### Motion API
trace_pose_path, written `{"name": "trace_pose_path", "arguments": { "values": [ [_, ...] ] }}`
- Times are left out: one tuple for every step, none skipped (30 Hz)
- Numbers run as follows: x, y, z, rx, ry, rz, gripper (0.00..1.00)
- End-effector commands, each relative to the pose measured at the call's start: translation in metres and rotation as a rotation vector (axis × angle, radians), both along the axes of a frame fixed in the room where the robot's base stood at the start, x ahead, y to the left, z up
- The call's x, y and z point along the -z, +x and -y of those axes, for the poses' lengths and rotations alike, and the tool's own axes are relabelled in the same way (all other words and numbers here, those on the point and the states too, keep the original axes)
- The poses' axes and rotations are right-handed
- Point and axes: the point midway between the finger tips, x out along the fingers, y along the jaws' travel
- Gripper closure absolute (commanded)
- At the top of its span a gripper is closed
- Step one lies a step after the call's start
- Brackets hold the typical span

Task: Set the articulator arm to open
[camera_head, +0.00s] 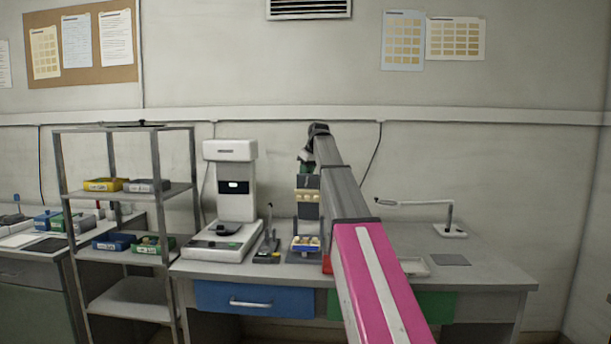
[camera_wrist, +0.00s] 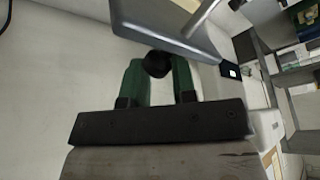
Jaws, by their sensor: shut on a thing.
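The articulator stands on the bench, partly hidden by my arm. Its lower model (camera_head: 305,243), cream teeth on a blue base, sits low at the front. Its grey upper arm (camera_head: 308,182) is swung up, with a row of cream teeth (camera_head: 307,196) well above and apart from the lower model. My gripper (camera_head: 305,160) is at the top of that arm. In the wrist view the green fingers of my gripper (camera_wrist: 157,78) are closed around a round black knob (camera_wrist: 157,64), beside a broad grey plate (camera_wrist: 165,25) of the articulator.
A white device (camera_head: 232,190) and a small dark stand (camera_head: 268,240) are left of the articulator. A white lamp (camera_head: 450,230) and a grey mat (camera_head: 450,260) lie to the right. A metal shelf (camera_head: 125,190) with small bins stands at the left. The wall is close behind.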

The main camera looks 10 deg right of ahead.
Motion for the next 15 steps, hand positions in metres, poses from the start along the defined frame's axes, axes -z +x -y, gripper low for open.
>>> {"name": "trace_pose_path", "arguments": {
  "values": [
    [0.004,0.008,0.016,0.017,-0.032,-0.004,1.00],
    [0.004,0.011,0.017,0.017,-0.032,-0.004,1.00],
    [0.004,0.015,0.018,0.017,-0.032,-0.004,1.00],
    [0.004,0.018,0.019,0.017,-0.032,-0.004,1.00],
    [0.004,0.021,0.020,0.017,-0.032,-0.004,1.00],
    [0.004,0.025,0.021,0.017,-0.032,-0.004,1.00],
    [0.004,0.028,0.022,0.017,-0.032,-0.004,1.00],
    [0.004,0.031,0.023,0.017,-0.032,-0.005,1.00],
    [0.005,0.035,0.024,0.017,-0.032,-0.005,1.00],
    [0.005,0.038,0.024,0.017,-0.032,-0.005,1.00],
    [0.005,0.041,0.025,0.017,-0.032,-0.005,1.00],
    [0.006,0.044,0.026,0.017,-0.032,-0.005,1.00],
    [0.006,0.047,0.027,0.017,-0.032,-0.005,1.00],
    [0.007,0.049,0.028,0.017,-0.032,-0.004,1.00],
    [0.007,0.053,0.029,0.017,-0.032,-0.004,1.00]
  ]
}}
